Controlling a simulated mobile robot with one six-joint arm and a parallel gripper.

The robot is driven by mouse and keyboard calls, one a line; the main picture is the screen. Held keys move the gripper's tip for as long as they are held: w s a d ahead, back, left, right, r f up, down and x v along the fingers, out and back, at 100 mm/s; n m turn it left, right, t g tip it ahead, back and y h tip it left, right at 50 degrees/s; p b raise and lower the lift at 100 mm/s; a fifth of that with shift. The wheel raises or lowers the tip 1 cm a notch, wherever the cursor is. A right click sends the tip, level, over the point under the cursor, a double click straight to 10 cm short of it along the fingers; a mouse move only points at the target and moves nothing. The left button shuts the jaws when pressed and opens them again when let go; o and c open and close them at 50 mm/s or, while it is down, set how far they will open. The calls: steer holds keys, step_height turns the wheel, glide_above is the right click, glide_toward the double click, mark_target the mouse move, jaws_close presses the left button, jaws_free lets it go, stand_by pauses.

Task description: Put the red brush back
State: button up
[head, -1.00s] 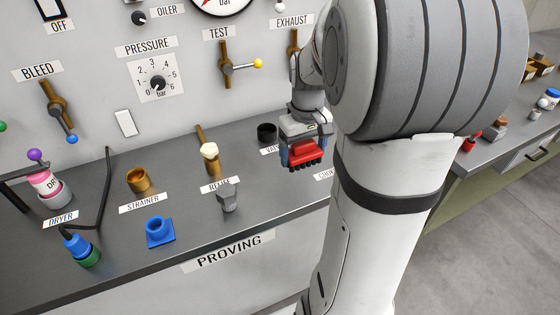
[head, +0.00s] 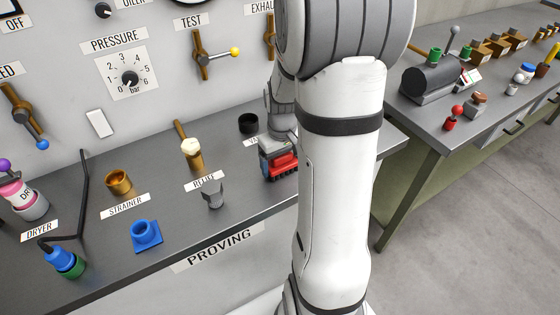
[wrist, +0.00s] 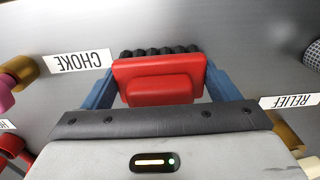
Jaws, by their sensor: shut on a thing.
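The red brush (head: 283,166) has a red body and a row of black bristles. In the wrist view the brush (wrist: 158,80) sits between the two blue fingers of my gripper (wrist: 160,88), with its bristles on the far side. My gripper (head: 278,160) is shut on it in the head view, over the right part of the grey proving bench (head: 80,270). My own arm hides part of the gripper and the bench to its right. I cannot tell whether the brush touches the bench top.
The CHOKE label (wrist: 80,62) and RELIEF label (wrist: 290,101) lie on either side of the brush. A black cup (head: 248,123), the relief valve (head: 191,152) and a grey fitting (head: 213,193) stand to the left. A second bench (head: 425,115) with several parts stands at right.

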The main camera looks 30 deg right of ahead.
mark_target(282, 156)
steer(key=shift+s, duration=0.1)
steer(key=shift+f, duration=0.1)
steer(key=o, duration=0.9)
step_height(282, 156, up, 12)
steer(key=shift+f, duration=0.15)
steer(key=shift+a+r, duration=0.1)
steer(key=shift+r, duration=0.15)
steer(key=s+a+t, duration=0.1)
steer(key=s+a, duration=0.3)
steer(key=s+a+r+t, duration=0.1)
steer(key=s+a, duration=0.7)
steer(key=shift+s+a+r+t, duration=0.1)
steer(key=shift+a+r+t, duration=0.05)
steer(key=shift+r+t, duration=0.2)
